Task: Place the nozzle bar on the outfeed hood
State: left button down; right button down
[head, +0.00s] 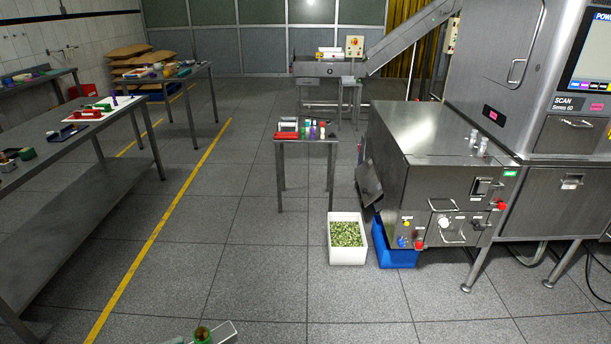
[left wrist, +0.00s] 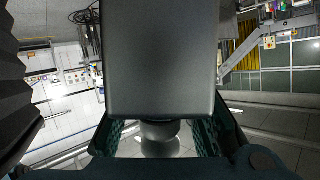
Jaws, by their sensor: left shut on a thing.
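In the left wrist view my left gripper (left wrist: 160,130) is shut on a grey metal piece, which I take to be the nozzle bar (left wrist: 160,60). Its broad block fills the upper middle, and a rounded stem sits between the dark green fingers. In the head view a pale metal bar (head: 227,331) shows at the bottom edge, beside a green round part with a brown top; the rest is cut off. The outfeed hood (head: 425,125) is the stainless box at right, apart from the bar. Two small silver cylinders (head: 478,142) stand on its top. My right gripper is not in view.
A small table (head: 305,140) with several items stands left of the hood. A white bin of green pieces (head: 347,259) and a blue crate (head: 393,262) stand on the floor. Work tables line the left (head: 75,145). The middle floor is clear.

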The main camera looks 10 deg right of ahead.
aim_at(430, 144)
jog(key=z, duration=0.9)
jog(key=i, duration=1.9)
jog(key=z, duration=0.9)
jog(key=i, duration=0.75)
jog(key=z, duration=0.25)
